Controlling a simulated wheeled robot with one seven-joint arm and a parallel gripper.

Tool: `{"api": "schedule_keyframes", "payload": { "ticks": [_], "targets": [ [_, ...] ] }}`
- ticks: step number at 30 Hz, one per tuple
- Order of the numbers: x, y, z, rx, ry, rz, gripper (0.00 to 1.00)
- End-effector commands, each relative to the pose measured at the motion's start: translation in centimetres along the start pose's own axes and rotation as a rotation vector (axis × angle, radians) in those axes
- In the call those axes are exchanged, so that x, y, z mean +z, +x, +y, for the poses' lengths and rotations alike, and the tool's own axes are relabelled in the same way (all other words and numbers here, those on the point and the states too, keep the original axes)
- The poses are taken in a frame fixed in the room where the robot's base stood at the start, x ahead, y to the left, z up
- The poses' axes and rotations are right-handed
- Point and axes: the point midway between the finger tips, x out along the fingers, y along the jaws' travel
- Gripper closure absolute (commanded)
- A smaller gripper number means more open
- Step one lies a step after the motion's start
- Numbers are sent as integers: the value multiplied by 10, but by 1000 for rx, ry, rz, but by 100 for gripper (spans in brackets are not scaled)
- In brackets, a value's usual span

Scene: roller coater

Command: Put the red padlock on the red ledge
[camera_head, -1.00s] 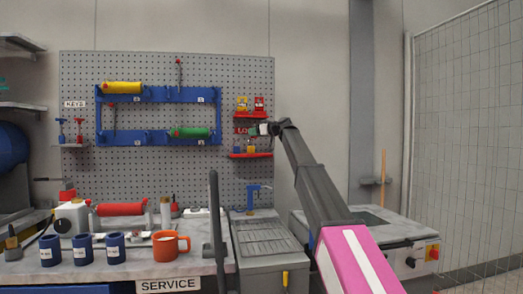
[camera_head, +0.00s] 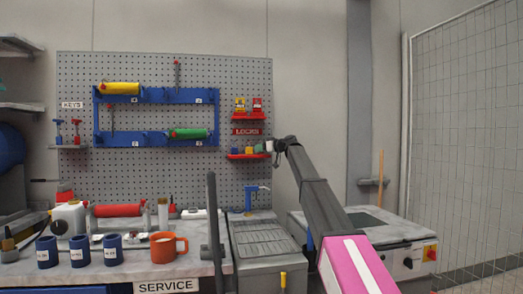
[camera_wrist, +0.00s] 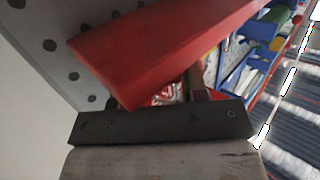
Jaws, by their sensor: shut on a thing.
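The lower red ledge (camera_head: 248,157) sticks out from the pegboard, with small blue and yellow items on it. My gripper (camera_head: 265,148) is at its right end, at about the height of the items. A small green patch shows at the gripper's tip; I cannot tell if it is a finger or another item. In the wrist view a large red bar, apparently the ledge (camera_wrist: 140,50), lies close across the picture. A red and white piece, apparently the red padlock (camera_wrist: 165,93), shows just beyond my dark gripper bar, mostly hidden. My gripper is shut on it. Contact with the ledge cannot be told.
An upper red ledge (camera_head: 249,117) with yellow and red items sits above a red LOCKS sign (camera_head: 247,131). A blue rack (camera_head: 155,139) with rollers is to the left. A blue clamp-like tool (camera_head: 253,195) stands below.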

Motion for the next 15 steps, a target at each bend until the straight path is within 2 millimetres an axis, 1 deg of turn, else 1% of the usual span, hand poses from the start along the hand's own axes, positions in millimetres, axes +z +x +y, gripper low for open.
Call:
{"api": "schedule_keyframes", "payload": {
  "ticks": [5, 6, 7, 8, 15],
  "targets": [
    [2, 0, 0, 0, 1, 0, 97],
    [2, 0, 0, 0, 0, 0, 50],
    [2, 0, 0, 0, 0, 0, 41],
    [1, 0, 0, 0, 0, 0, 35],
    [1, 0, 0, 0, 0, 0, 35]
  ]
}}
